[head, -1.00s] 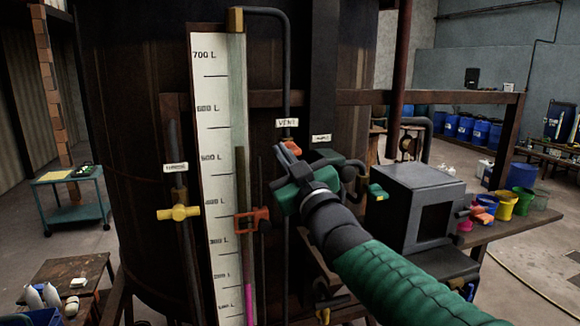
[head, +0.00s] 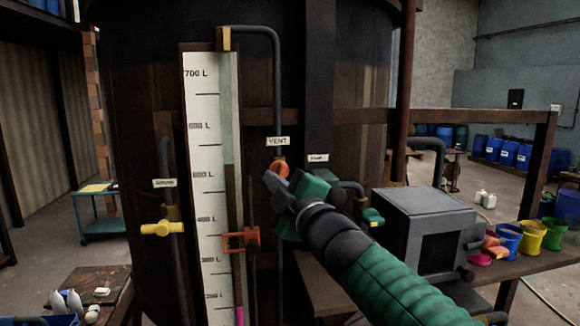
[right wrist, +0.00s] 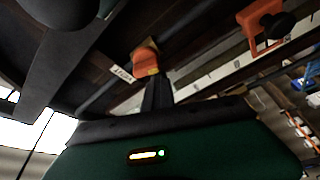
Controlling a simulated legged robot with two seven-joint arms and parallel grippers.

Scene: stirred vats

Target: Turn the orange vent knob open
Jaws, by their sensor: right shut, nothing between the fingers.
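The orange vent knob (head: 281,167) sits on the dark vent pipe, just below the white VENT label (head: 277,141), on the front of the big dark vat. My right gripper (head: 270,182) is shut and empty, with its fingertips just below and left of the knob in the head view. The right wrist view shows the knob (right wrist: 146,62) right at the tips of my dark fingers (right wrist: 156,82). I cannot tell whether they touch it. My left gripper is not in view.
A white litre scale (head: 205,170) stands left of the pipe, with an orange clamp (head: 241,240) at its side. A yellow valve handle (head: 162,229) is further left. A grey box (head: 425,235) and several coloured buckets (head: 530,235) stand on the bench at right.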

